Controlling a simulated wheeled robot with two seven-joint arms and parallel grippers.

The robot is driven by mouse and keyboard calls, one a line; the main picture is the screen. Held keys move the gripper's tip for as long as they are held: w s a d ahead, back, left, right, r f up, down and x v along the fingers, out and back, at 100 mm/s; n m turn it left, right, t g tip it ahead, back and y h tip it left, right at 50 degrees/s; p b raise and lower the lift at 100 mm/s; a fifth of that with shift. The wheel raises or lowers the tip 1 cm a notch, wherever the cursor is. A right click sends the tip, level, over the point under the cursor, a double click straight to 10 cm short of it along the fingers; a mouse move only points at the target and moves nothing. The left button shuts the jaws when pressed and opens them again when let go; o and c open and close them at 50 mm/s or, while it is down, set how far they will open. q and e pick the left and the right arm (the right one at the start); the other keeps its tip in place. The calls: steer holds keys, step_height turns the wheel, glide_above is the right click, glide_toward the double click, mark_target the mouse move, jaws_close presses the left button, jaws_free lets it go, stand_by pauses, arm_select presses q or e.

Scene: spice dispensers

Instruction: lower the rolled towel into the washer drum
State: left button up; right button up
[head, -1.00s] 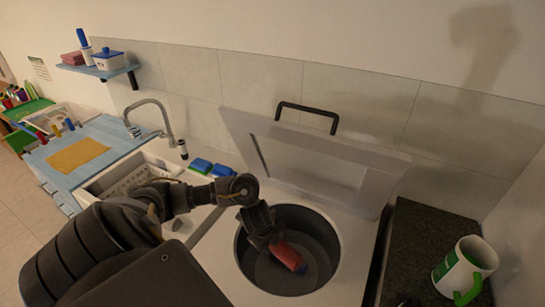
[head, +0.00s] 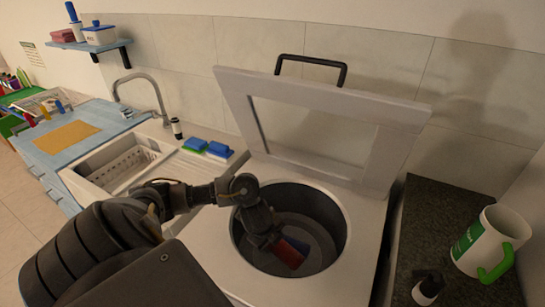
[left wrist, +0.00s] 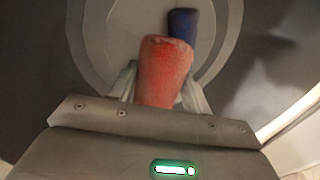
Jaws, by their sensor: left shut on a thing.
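A red rolled towel (head: 291,253) is in my left gripper (head: 272,242), inside the round opening of the washer drum (head: 335,232). In the left wrist view, the red roll (left wrist: 163,70) points away between the two fingers (left wrist: 160,92), which are shut on it. A dark blue roll (left wrist: 182,24) lies beyond it inside the drum; whether they touch cannot be told. In the head view, the red roll is near the drum's front side, and its lower end looks close to the drum floor. My right gripper is not in view.
The raised washer lid (head: 320,120) stands open behind the drum.

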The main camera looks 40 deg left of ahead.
arm_select(q)
step_height(320, 180, down, 10)
steer(key=b, duration=0.6)
steer(key=shift+r+b, duration=0.15)
steer(key=shift+b, duration=0.25)
steer(key=o, duration=1.2)
steer(key=shift+r, duration=0.1)
step_height(320, 180, up, 14)
steer(key=p, duration=1.1)
step_height(320, 180, up, 13)
steer(key=p, duration=1.1)
steer(key=w+d+b, duration=0.2)
steer(key=w+d, duration=0.1)
steer(key=d, duration=0.8)
steer(key=shift+w+r+n+b, duration=0.15)
steer(key=shift+r+n+b, duration=0.15)
steer(key=shift+r, duration=0.1)
